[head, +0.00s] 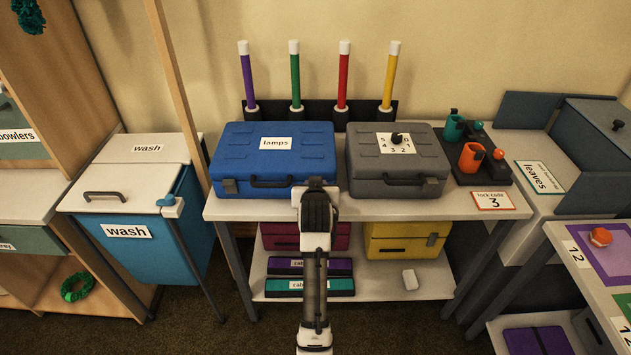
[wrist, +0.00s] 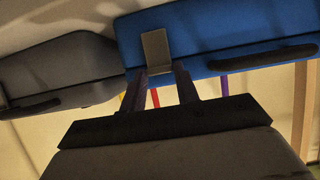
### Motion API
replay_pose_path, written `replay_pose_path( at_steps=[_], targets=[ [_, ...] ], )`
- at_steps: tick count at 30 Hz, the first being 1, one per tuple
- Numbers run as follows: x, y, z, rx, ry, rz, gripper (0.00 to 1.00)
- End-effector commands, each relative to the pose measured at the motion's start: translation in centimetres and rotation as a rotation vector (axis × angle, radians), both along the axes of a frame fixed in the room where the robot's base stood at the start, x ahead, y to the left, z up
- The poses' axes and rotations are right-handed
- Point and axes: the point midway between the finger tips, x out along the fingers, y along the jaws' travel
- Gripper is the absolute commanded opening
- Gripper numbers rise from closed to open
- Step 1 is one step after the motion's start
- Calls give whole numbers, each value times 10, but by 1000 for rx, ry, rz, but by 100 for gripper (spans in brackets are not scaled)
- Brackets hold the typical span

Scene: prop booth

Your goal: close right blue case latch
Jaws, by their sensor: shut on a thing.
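The blue case (head: 270,150), labelled "lamps", lies shut-lidded on the white table. Its left latch (head: 229,186) and dark handle (head: 271,182) show on its front. My gripper (head: 317,186) is at the front right corner of the case and hides the right latch in the head view. In the wrist view, which is turned over, the right latch (wrist: 155,48) is a grey plate on the blue case (wrist: 210,35). The fingertips of my gripper (wrist: 160,72) are at its end, shut on it. Whether the latch lies flat cannot be told.
A grey case (head: 395,160) with a dial stands close on the right of the blue case. Coloured rods (head: 343,75) stand in a rack behind. Cups (head: 472,157) and a "lock code 3" card (head: 494,201) are further right. Open floor lies in front.

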Motion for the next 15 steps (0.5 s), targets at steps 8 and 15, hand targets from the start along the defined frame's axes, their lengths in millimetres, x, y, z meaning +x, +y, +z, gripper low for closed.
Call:
replay_pose_path(
  at_steps=[8, 15],
  targets=[
    [1, 0, 1, 0, -4, 0, 8],
    [0, 0, 1, 0, -3, 0, 53]
  ],
)
